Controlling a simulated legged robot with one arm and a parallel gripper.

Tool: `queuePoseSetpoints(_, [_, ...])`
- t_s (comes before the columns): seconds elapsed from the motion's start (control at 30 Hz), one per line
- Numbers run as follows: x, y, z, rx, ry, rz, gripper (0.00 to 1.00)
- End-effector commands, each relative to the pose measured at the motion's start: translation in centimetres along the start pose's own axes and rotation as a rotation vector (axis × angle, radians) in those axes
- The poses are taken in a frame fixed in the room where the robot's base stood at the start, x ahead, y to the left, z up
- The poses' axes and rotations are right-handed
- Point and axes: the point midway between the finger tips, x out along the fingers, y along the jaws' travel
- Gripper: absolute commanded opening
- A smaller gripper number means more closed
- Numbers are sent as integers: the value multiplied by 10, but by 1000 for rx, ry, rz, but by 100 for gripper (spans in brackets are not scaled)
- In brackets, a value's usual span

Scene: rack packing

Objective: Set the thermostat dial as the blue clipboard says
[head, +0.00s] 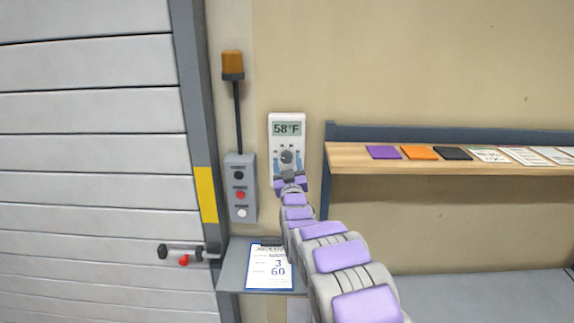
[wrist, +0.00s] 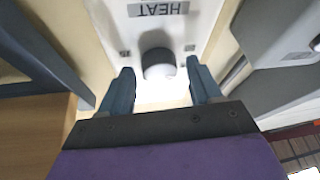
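The white thermostat (head: 287,120) hangs on the wall, and its display reads 58°F. Its dark round dial (head: 287,157) sits below the display. The dial also shows in the wrist view (wrist: 158,66), near a HEAT label that appears upside down. My gripper (head: 287,163) is in front of the thermostat's lower part. In the wrist view its two blue fingers (wrist: 160,70) are spread, one on each side of the dial, with gaps to it. The blue clipboard (head: 270,266) lies on a small grey shelf; its sheet shows a large 3 and 60, and its smaller print is unreadable.
A grey button box (head: 240,188) with an orange beacon (head: 232,64) is left of the thermostat. A wooden shelf (head: 350,158) with coloured pads and papers is close on the right. A shutter door (head: 90,110) with a handle (head: 185,252) is at left.

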Motion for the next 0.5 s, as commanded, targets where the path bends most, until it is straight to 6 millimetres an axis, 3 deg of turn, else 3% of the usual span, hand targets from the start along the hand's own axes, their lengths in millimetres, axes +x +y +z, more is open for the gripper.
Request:
queuePoseSetpoints(0.07, [0,-1,0,0,0,0,55])
queuePoseSetpoints(0.5, [0,-2,0,-1,0,-2,13])
